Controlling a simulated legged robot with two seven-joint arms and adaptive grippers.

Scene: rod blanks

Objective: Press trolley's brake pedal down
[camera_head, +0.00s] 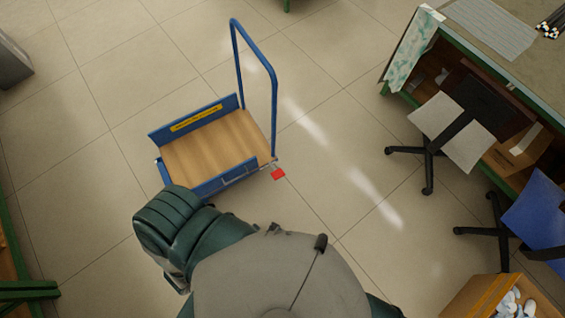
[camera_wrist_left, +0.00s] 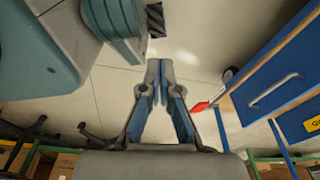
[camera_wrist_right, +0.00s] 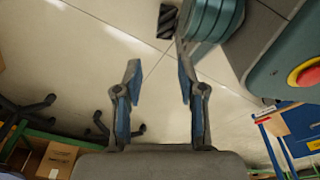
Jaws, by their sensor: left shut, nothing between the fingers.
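The trolley (camera_head: 215,143) has a wooden deck, low blue side panels and a tall blue handle. Its red brake pedal (camera_head: 278,174) sticks out at the deck's near right corner, below the handle's foot. I cannot tell whether the pedal is up or down. In the left wrist view, the red pedal (camera_wrist_left: 200,107) and the blue trolley (camera_wrist_left: 262,62) are right of my left gripper (camera_wrist_left: 159,63), which is shut, empty and apart from them. My right gripper (camera_wrist_right: 158,58) is open and empty; the trolley (camera_wrist_right: 299,122) shows at right there. I cannot clearly make out either gripper in the head view.
A bench (camera_head: 430,40) with rods on it stands at the upper right. Office chairs (camera_head: 428,145) and an open box (camera_head: 490,297) are at the right. A green frame (camera_head: 28,290) is at the lower left. The tiled floor (camera_head: 345,185) right of the trolley is clear.

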